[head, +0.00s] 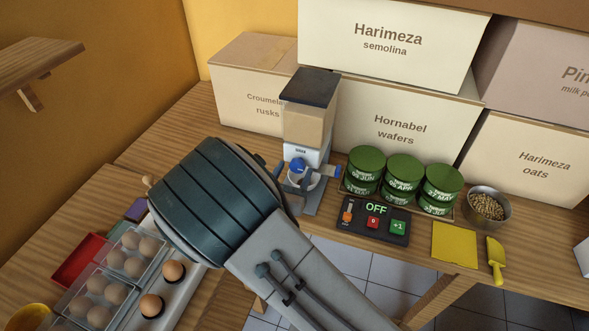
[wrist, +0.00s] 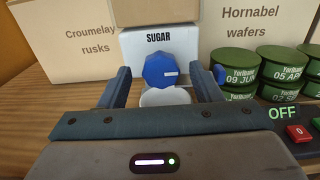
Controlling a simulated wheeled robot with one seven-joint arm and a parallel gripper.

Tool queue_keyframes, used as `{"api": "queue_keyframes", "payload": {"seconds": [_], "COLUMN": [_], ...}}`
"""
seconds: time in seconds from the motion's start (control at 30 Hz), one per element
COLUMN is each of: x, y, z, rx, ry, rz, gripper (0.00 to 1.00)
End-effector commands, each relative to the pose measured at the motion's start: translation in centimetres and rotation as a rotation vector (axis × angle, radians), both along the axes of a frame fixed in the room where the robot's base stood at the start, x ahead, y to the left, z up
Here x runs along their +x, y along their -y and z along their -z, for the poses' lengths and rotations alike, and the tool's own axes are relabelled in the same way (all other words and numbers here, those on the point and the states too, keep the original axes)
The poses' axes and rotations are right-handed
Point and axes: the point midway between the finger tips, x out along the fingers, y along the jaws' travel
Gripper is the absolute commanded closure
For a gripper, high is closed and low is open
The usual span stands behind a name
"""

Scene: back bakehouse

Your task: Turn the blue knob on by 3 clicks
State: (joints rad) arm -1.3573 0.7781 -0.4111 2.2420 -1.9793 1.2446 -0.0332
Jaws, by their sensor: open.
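The blue knob (wrist: 161,71) is on the front of a white dispenser labelled SUGAR (wrist: 135,44). It has a white mark on its face, at the right side. A white bowl (wrist: 165,97) sits below the knob.
Stacked green tins (head: 403,170) stand right of the dispenser. A dark control panel (head: 372,220) reading OFF lies in front of them. A bowl of grains (head: 487,206), a yellow cloth (head: 454,244) and a yellow-handled tool (head: 496,258) lie further right. Egg boxes (head: 105,290) are at left. Cartons (head: 395,38) stand behind.

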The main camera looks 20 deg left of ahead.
Motion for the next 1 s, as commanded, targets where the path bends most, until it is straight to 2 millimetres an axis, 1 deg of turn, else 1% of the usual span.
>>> {"api": "queue_keyframes", "payload": {"seconds": [0.1,0.37,0.4,0.47,0.5,0.53,0.57,0.83,1.0], "x": [0.69,0.84,0.83,0.83,0.83,0.83,0.82,0.81,0.83], "y": [0.1,0.12,0.12,0.12,0.12,0.12,0.12,0.11,0.13], "z": [-0.02,0.01,0.01,0.01,0.0,0.0,0.0,0.09,0.27], "rx": [0.0,0.0,0.0,0.0,0.0,0.0,0.0,0.016,0.076], "ry": [0.001,0.0,0.0,0.0,0.0,0.0,0.0,0.001,0.006], "rz": [0.001,0.001,0.001,0.001,0.001,0.001,0.001,0.001,0.001], "gripper": [0.42,0.42,0.44,0.61,0.72,0.81,0.85,0.85,0.85]}}
